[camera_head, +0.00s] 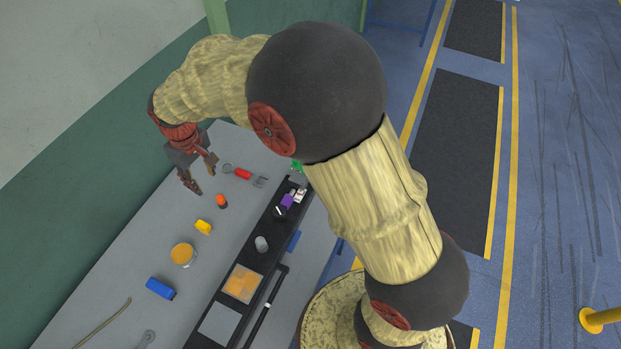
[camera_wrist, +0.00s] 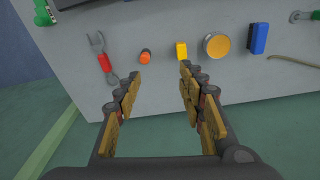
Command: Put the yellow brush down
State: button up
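A small yellow item (camera_head: 203,227), which I take for the yellow brush, lies on the grey bench top (camera_head: 122,279). It also shows in the wrist view (camera_wrist: 182,50), just beyond the fingers; its bristles cannot be made out. My gripper (camera_head: 203,176) is over the wall-side edge of the bench, apart from the yellow item. In the wrist view my gripper (camera_wrist: 159,76) has its fingers wide apart, with nothing between them.
An orange-and-black item (camera_head: 221,201), a round orange-topped container (camera_head: 183,254), a blue item (camera_head: 160,288) and a red-handled wrench (camera_head: 243,174) lie around it. A black tray (camera_head: 250,248) runs along the other edge. A green wall (camera_head: 100,195) stands close behind.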

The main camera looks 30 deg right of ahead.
jog(key=s+d+r+m+t, duration=0.3)
jog(key=s+d+r+m, duration=0.1)
jog(key=s+d+r, duration=1.2)
jog(key=s+d+r+m+t, duration=0.1)
jog(key=s+d, duration=0.3)
jog(key=s, duration=0.5)
jog(key=shift+s+r+m, duration=0.15)
jog(key=shift+s+m, duration=0.25)
notch_tip(320, 180, down, 11)
jog(key=b, duration=1.1)
jog(key=shift+f, duration=0.2)
jog(key=shift+o, duration=0.4)
